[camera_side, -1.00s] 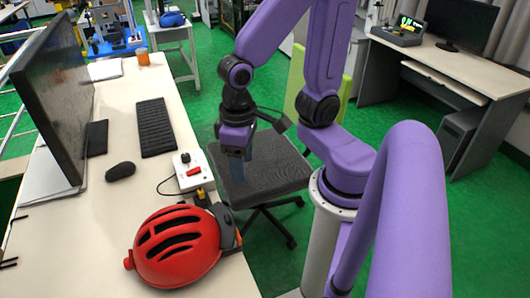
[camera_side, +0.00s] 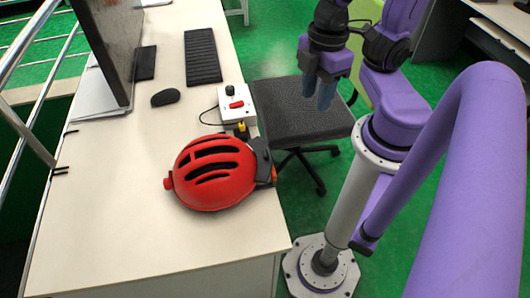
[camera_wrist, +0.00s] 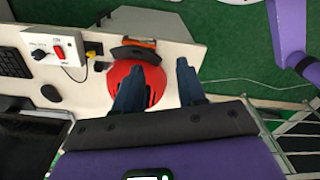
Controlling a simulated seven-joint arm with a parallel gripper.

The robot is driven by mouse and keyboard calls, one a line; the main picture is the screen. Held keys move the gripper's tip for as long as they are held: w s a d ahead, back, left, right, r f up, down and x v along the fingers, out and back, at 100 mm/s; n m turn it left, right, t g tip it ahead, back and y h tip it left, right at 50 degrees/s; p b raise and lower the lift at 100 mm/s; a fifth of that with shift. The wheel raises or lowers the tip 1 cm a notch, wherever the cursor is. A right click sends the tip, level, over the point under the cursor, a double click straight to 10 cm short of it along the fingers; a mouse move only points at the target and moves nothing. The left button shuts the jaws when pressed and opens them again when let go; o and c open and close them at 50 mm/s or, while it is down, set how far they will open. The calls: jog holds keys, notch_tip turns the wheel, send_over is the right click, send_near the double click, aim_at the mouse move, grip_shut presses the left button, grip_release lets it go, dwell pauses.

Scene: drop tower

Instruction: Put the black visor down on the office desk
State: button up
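A red helmet (camera_side: 213,175) with black vent slots sits on the pale office desk (camera_side: 120,220) near its right edge. A black curved piece, which looks like the visor (camera_side: 263,160), is at the helmet's right side. In the wrist view the visor (camera_wrist: 137,54) lies along the helmet's far rim, and I cannot tell whether it is attached. My gripper (camera_side: 322,88) is up over the chair side, right of the desk and apart from the helmet. In the wrist view its two dark blue fingers (camera_wrist: 160,90) are spread with nothing held between them, and the left one covers part of the helmet.
A white switch box (camera_side: 237,105) with a red switch stands behind the helmet. A keyboard (camera_side: 202,56), mouse (camera_side: 165,97) and monitor (camera_side: 110,40) are farther back. An office chair (camera_side: 300,112) is beside the desk. The desk front left of the helmet is clear.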

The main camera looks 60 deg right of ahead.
jog(key=w+a+f+n, duration=0.35)
jog(key=w+n, duration=0.55)
jog(key=n, duration=0.4)
send_over(267, 152)
jog(key=f, duration=1.2)
jog(key=shift+a+f, duration=0.2)
jog(key=shift+f, duration=0.15)
jog(key=shift+d+f, duration=0.15)
jog(key=shift+f, duration=0.65)
jog(key=shift+d+f, duration=0.1)
jog(key=shift+f, duration=1.7)
grip_shut()
